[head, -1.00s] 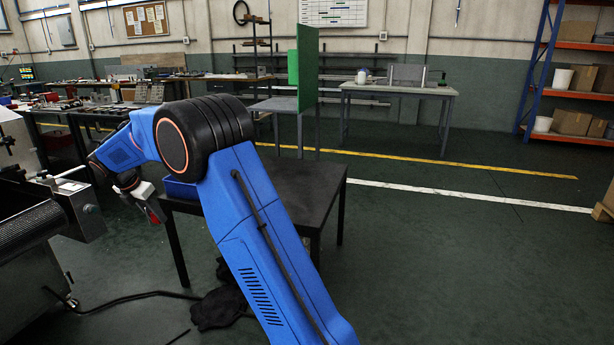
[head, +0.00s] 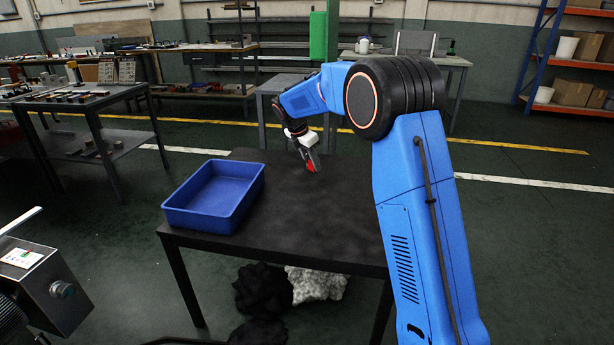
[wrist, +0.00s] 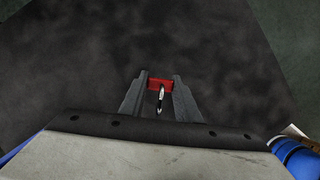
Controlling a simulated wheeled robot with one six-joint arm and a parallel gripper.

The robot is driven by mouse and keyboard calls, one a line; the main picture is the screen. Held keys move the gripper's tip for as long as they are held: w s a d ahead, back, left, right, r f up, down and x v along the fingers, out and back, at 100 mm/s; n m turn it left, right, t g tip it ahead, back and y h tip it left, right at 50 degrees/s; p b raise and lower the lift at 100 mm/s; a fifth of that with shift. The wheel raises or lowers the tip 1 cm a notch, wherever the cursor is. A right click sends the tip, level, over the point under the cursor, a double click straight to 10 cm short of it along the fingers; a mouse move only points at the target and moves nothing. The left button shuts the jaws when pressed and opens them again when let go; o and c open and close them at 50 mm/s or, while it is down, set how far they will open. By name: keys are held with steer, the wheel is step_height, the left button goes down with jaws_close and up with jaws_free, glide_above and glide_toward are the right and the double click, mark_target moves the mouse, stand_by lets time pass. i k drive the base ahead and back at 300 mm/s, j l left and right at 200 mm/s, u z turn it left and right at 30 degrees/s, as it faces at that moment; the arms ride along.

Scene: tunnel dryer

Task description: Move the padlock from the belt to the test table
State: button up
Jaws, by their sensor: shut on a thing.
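My gripper (head: 311,160) is shut on the red padlock (head: 311,166), over the dark table (head: 290,220). In the wrist view the padlock (wrist: 160,83) sits between the two fingertips (wrist: 158,88), its metal shackle pointing back toward the palm. Dark tabletop fills most of the view behind it. I cannot tell whether the padlock touches the surface or hangs just above it. The belt machine (head: 50,290) shows only at the lower left edge of the head view.
An empty blue tray (head: 215,195) stands on the table's left part. The tabletop between tray and gripper is clear. Dark and pale lumps (head: 315,285) lie under the table. A side bench (head: 90,105) with small items stands at the left; a green panel (head: 322,35) rises behind.

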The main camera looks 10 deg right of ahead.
mark_target(244, 157)
steer(key=i+j, duration=0.3)
steer(key=j, duration=0.15)
steer(key=i+j+z, duration=0.1)
steer(key=i+j, duration=0.5)
steer(key=j, duration=0.25)
steer(key=i+j, duration=0.3)
steer(key=j, duration=0.15)
steer(key=i+z, duration=0.05)
